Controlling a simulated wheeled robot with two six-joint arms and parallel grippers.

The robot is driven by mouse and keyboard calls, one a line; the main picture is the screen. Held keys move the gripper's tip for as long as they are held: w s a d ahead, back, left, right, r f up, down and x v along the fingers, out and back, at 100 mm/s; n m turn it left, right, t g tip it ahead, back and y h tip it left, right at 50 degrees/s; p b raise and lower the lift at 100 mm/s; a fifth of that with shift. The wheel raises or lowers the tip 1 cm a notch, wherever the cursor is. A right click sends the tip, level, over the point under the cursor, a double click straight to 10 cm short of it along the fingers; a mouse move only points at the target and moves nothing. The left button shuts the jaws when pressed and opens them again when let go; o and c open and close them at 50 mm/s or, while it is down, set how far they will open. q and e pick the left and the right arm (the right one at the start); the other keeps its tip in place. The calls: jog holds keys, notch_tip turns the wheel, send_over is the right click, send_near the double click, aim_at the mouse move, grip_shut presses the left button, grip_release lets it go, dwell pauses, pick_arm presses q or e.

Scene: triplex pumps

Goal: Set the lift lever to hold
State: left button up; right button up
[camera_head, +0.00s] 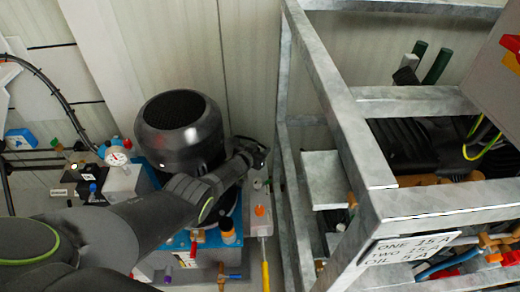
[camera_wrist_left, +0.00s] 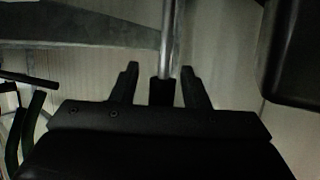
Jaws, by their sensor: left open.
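My left gripper (camera_head: 254,152) is at the end of the dark arm, beside the left post of the grey metal frame. In the left wrist view its two fingers (camera_wrist_left: 158,84) stand apart. A dark upright piece (camera_wrist_left: 162,92) shows between them, in line with a pale metal bar (camera_wrist_left: 172,40) above; I cannot tell if they are joined or if a finger touches either. I cannot pick out the lift lever or its hold mark with certainty. A yellow-handled part (camera_head: 265,274) hangs below a pale panel with an orange knob (camera_head: 260,210), below the gripper. My right gripper is out of view.
The galvanised frame (camera_head: 340,100) fills the right side, with a label plate (camera_head: 408,245) low on it. A black rounded vessel (camera_head: 180,130) stands behind my arm. A pressure gauge (camera_head: 117,157), valves and blue pump parts crowd the left and below. Bare wall shows behind.

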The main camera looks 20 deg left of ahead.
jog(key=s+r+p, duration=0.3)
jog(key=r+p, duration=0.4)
jog(key=p, duration=0.3)
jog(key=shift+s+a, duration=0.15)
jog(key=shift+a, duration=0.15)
dwell(0.5)
